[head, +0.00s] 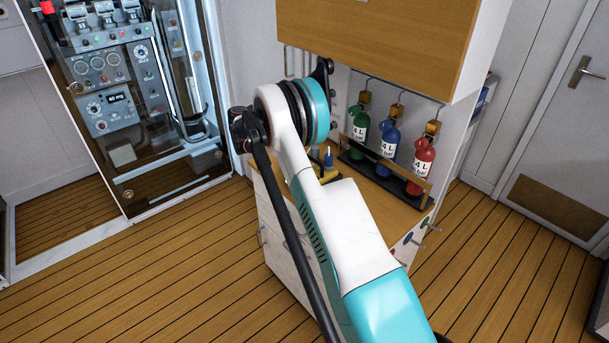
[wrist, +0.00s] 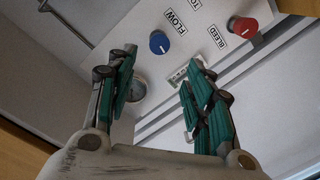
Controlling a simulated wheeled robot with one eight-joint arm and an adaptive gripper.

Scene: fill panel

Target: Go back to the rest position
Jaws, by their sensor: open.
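My gripper (wrist: 160,62) is open in the wrist view. Its two green-padded fingers stand wide apart, with nothing held between them. Beyond them is a pale panel (wrist: 205,22) with a blue knob (wrist: 159,42) marked FLOW and a red knob (wrist: 243,27) marked BLEED. Both knobs appear apart from the fingers. A round gauge (wrist: 138,90) is partly hidden behind the left finger. A small light label or scale lies partly behind the right finger. In the head view my bent arm covers the middle of the picture, and I cannot make out the gripper there.
Green (head: 359,134), blue (head: 386,145) and red (head: 422,165) bottles stand in a rack on the wooden counter (head: 375,205). A wooden cabinet (head: 385,35) hangs above. An instrument cabinet (head: 115,80) stands left, a door (head: 565,110) right. Floor (head: 150,270) at front left is clear.

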